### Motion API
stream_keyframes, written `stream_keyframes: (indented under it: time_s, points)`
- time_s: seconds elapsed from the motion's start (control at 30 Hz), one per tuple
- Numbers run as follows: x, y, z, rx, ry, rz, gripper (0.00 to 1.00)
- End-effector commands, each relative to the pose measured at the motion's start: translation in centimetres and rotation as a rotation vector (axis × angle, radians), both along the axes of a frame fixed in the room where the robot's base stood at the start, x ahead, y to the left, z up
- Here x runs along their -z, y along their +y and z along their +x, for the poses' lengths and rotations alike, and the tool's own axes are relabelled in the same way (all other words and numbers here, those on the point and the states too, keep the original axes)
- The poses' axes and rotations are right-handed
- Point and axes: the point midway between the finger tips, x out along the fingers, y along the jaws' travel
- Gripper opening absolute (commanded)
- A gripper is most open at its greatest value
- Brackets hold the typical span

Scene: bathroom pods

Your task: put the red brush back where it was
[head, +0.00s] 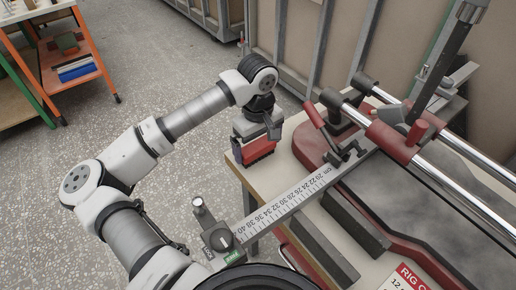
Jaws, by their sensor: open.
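The red brush (259,149) is a small red block with a dark lower edge. The gripper hides the upper part of the brush. I cannot tell whether the fingers touch it.
A red and grey machine with steel rails (464,148) fills the right side. A ruler bar (291,196) runs across the bench front, with a clamp knob (226,239) at its end. An orange-framed cart (75,68) stands far left. Open floor lies between.

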Motion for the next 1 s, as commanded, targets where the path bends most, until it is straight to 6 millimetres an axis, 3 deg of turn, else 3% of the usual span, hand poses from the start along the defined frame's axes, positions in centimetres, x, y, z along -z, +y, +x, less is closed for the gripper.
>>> stream_keyframes:
  time_s: [0.3, 0.5, 1.0]
  points:
    - [-6.8, 0.0, 0.0, 0.000, -0.002, 0.004, 1.00]
    - [-9.4, 0.0, 0.0, 0.000, 0.000, 0.002, 1.00]
    - [-10.0, 0.0, -0.1, 0.000, 0.001, 0.000, 1.00]
